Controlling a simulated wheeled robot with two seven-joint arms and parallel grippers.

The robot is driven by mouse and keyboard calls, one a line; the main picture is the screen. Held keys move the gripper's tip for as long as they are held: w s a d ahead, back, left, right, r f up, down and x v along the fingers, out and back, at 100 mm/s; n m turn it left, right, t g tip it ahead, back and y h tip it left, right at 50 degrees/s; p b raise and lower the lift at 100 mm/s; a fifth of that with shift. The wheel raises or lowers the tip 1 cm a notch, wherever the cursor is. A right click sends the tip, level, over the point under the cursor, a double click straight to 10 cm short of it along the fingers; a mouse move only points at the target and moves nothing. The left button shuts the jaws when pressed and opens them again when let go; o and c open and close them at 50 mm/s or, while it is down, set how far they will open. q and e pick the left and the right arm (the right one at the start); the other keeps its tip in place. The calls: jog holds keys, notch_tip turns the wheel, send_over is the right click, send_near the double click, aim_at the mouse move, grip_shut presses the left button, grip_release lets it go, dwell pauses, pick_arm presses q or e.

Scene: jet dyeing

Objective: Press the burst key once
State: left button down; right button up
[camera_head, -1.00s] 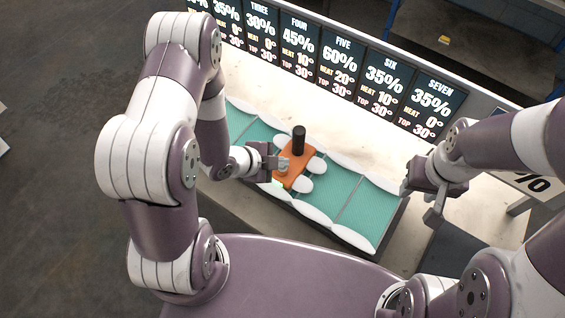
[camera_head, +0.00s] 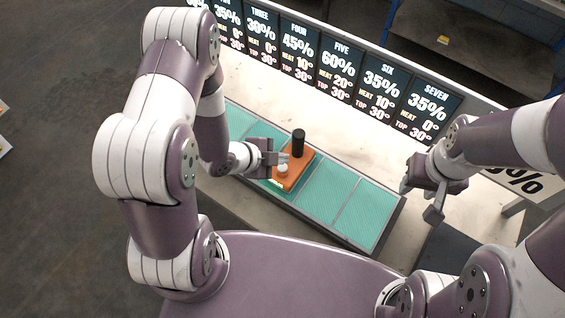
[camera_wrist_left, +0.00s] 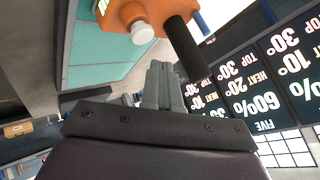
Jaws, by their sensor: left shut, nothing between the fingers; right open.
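An orange control block (camera_head: 295,171) sits on the teal panelled tray (camera_head: 322,196). It carries a black upright post (camera_head: 298,143) and a white round key (camera_head: 282,171). My left gripper (camera_head: 283,158) is shut and empty beside the block's left side, close to the white key. In the left wrist view the shut fingers (camera_wrist_left: 161,85) point toward the orange block (camera_wrist_left: 150,12), with the white key (camera_wrist_left: 142,33) just beyond the tips and the black post (camera_wrist_left: 187,48) to the right. Contact with the key cannot be told. My right gripper (camera_head: 420,200) is open and empty above the right side.
A row of dark display boards (camera_head: 340,70) with percentages and angles stands behind the tray; they also show in the left wrist view (camera_wrist_left: 258,95). The pale counter (camera_head: 365,140) between them is clear. A white sign (camera_head: 518,180) stands at the right.

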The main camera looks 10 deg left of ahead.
aim_at(280, 169)
pick_arm(q)
notch_tip(280, 169, up, 4)
jog(key=p, duration=0.2)
jog(key=shift+p, duration=0.4)
dwell(0.4)
